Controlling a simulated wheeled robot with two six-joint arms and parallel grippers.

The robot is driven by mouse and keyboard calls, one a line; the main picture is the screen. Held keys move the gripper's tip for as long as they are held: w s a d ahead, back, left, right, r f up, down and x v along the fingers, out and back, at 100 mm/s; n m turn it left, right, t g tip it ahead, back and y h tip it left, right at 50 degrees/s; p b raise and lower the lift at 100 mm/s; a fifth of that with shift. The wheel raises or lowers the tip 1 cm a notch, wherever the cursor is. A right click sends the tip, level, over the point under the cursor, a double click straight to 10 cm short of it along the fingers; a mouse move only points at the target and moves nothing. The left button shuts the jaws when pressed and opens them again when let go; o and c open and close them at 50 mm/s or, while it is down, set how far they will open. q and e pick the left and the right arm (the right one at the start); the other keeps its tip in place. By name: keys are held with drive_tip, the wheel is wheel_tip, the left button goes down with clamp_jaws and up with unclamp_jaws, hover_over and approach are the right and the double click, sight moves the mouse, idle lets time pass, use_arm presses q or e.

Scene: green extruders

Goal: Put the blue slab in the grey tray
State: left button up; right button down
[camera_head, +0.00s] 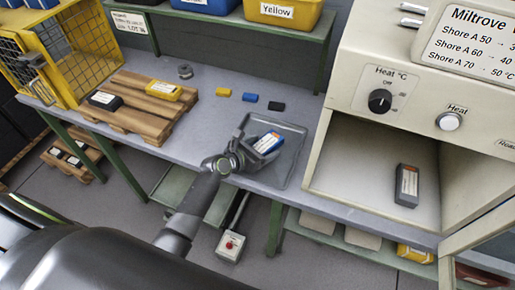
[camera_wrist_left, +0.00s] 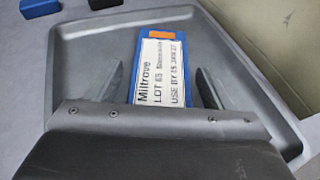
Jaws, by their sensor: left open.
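The blue slab (camera_head: 268,142) carries a white label and lies in the grey tray (camera_head: 290,160) on the bench. In the left wrist view the slab (camera_wrist_left: 161,70) shows its label and an orange end, and the tray (camera_wrist_left: 85,45) surrounds it. My left gripper (camera_head: 258,145) is over the tray at the slab. In the left wrist view its two fingers (camera_wrist_left: 160,85) stand open on either side of the slab, with a gap at each side. The slab's near end is hidden behind the gripper body. My right gripper is not in view.
Small yellow, blue and black blocks (camera_head: 250,97) lie behind the tray. A wooden pallet (camera_head: 125,115) at left bears a black slab (camera_head: 104,100) and a yellow slab (camera_head: 164,90). The open heating cabinet (camera_head: 350,165) stands close on the right, with a dark grey slab (camera_head: 407,186) inside.

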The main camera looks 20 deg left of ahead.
use_arm(q)
drive_tip(key=p+v, duration=0.1)
drive_tip(key=v, duration=1.1)
